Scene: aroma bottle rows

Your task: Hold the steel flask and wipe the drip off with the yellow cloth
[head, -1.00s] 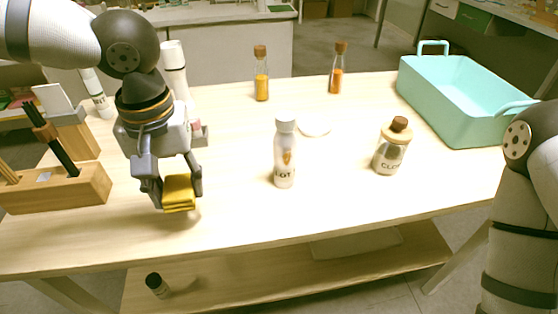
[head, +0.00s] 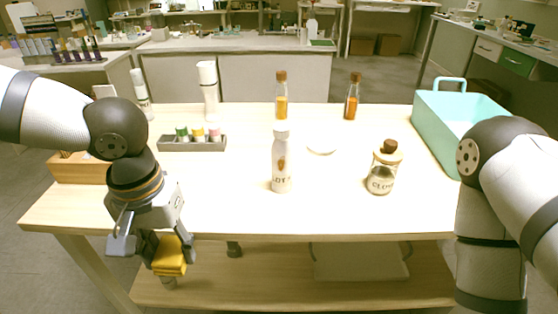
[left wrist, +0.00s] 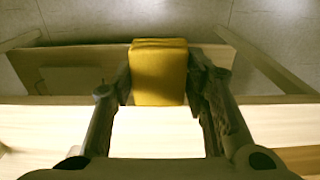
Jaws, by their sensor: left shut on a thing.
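The steel flask (head: 281,165) stands upright near the middle of the table, with an orange-brown drip (head: 282,164) on its side and dark lettering below it. My left gripper (head: 168,252) is shut on the folded yellow cloth (head: 170,258), in front of the table's front edge at the left, well apart from the flask. In the left wrist view the yellow cloth (left wrist: 159,72) sits between the two fingers. My right arm comes in at the right; its gripper is out of view.
A corked jar (head: 383,170) stands right of the flask, and a white round dish (head: 321,147) lies behind it. Two corked bottles (head: 281,98) (head: 352,98) stand farther back. A grey rack (head: 192,144) holds small vials. A teal basket (head: 437,137) stands at the right.

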